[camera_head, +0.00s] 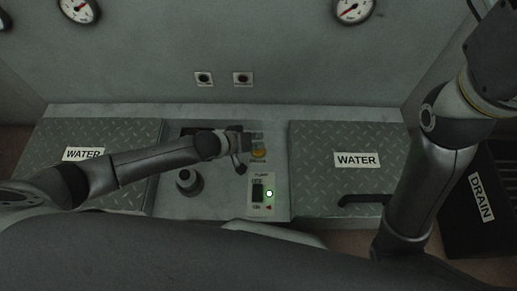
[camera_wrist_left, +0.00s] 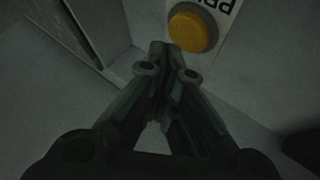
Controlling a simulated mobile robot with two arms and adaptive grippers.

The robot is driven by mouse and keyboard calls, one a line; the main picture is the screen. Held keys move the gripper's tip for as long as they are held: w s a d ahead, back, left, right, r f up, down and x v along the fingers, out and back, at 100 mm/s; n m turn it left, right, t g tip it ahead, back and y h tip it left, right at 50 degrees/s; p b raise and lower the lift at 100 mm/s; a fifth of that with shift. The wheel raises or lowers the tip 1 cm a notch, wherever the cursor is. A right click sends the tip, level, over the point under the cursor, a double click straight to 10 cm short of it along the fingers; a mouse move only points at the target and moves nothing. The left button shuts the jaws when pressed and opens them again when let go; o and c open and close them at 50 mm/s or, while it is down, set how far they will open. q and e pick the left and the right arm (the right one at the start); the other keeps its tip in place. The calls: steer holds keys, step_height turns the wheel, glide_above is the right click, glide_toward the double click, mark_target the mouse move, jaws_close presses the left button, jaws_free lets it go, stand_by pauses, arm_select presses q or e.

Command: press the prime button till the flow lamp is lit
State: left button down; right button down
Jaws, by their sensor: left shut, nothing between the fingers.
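The round yellow button (camera_head: 259,154) sits on the grey middle console, on a small pale label plate. In the left wrist view the button (camera_wrist_left: 192,28) is at the top, its label lettering partly cut off. My left gripper (camera_head: 240,168) is beside the button on its left in the head view. In the left wrist view its fingers (camera_wrist_left: 165,65) are shut and empty, with the tips just short of the button in the picture; I cannot tell if they touch. A lamp (camera_head: 269,194) on the panel marked PUMP glows whitish green; I cannot read which lamp it is. My right gripper is not in view.
A dark switch (camera_head: 257,192) is beside the glowing lamp. A round dark knob (camera_head: 188,181) stands left on the console. Tread-plate lids marked WATER flank it, left (camera_head: 60,178) and right (camera_head: 335,185). A black DRAIN box (camera_head: 460,225) is far right, beyond my right arm.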

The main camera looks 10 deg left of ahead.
arm_select(q)
steer(key=shift+f, duration=0.1)
steer(key=shift+f, duration=0.25)
stand_by(0.3)
